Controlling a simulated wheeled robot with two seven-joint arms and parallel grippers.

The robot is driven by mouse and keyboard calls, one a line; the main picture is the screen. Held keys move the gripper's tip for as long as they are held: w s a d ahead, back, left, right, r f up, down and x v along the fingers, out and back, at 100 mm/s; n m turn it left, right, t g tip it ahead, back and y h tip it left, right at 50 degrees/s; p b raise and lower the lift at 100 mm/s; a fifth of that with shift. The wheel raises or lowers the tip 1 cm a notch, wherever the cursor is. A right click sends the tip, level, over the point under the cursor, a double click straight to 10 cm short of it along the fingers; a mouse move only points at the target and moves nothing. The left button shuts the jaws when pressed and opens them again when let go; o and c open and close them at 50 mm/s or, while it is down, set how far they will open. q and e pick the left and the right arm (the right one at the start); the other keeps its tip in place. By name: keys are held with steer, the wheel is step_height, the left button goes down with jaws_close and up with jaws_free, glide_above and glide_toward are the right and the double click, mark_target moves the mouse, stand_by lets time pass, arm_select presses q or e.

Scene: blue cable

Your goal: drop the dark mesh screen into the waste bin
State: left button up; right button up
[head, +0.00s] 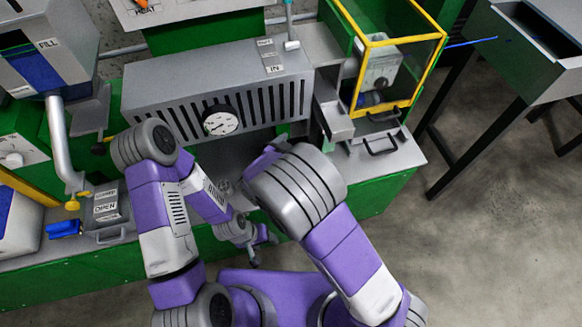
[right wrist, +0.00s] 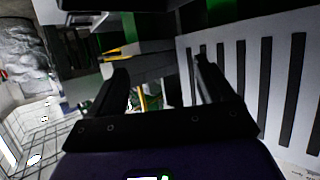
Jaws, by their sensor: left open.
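I cannot make out a dark mesh screen or a waste bin in either view. My left gripper (head: 263,248) is open, low in front of the green bench in the head view, with nothing seen between its fingers. In the head view my right gripper is mostly hidden behind its own thick grey wrist, in front of the slotted grey machine (head: 140,92). In the right wrist view my right gripper (right wrist: 162,78) has its two dark fingers apart with no object seen held. The pale slotted panel (right wrist: 283,85) stands close on the right there.
A round gauge (head: 221,122) is on the machine front. A yellow-framed clear case (head: 407,40) stands right of it. A box marked OPEN (head: 106,208) and a blue item (head: 64,229) are at left. Floor at right is clear.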

steer(key=p+v, duration=0.2)
steer(key=v, duration=0.5)
steer(key=shift+s+r, duration=0.15)
steer(key=shift+s, duration=0.05)
steer(key=shift+s+a, duration=0.1)
steer(key=shift+a, duration=0.05)
stand_by(0.4)
